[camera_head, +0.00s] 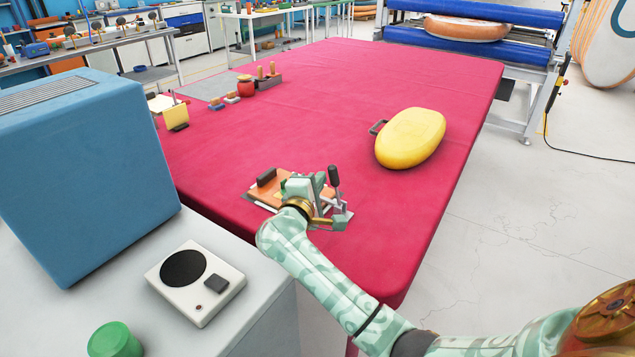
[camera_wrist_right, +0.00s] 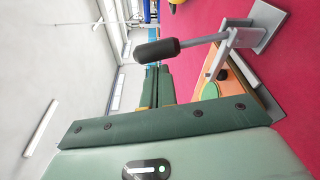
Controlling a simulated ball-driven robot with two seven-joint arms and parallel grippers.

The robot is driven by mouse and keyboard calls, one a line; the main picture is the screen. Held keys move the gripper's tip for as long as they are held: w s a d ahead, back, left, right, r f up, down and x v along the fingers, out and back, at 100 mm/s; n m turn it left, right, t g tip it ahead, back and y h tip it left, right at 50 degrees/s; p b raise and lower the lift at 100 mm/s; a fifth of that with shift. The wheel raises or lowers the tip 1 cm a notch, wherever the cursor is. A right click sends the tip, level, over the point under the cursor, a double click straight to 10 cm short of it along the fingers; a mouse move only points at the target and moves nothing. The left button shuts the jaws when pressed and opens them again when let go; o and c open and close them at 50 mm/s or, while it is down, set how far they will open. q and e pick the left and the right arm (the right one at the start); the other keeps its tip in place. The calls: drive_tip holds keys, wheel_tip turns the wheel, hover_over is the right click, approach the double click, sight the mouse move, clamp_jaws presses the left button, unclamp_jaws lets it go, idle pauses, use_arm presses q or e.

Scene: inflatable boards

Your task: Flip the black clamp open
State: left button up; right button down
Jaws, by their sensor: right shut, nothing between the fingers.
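The black clamp handle (camera_head: 333,175) stands up on a grey lever near the front edge of the red table. In the right wrist view the black grip (camera_wrist_right: 157,50) sits on a grey lever, which leads to a bracket on a grey base plate (camera_wrist_right: 264,27). My right gripper (camera_head: 303,188) is just left of the handle, over an orange board. Its fingers (camera_wrist_right: 157,76) are shut and empty in the wrist view, close to the black grip. Whether they touch it I cannot tell. My left gripper is not in view.
The orange board (camera_head: 318,190) lies under the gripper, with a black block (camera_head: 266,177) at its left. A yellow float (camera_head: 410,138) lies at the right on the red table (camera_head: 330,90). A blue box (camera_head: 80,160) stands at the left. The table's middle is clear.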

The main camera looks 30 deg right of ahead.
drive_tip(key=shift+s+m+b, duration=0.2)
drive_tip(key=shift+m+b, duration=0.1)
drive_tip(key=shift+b, duration=0.2)
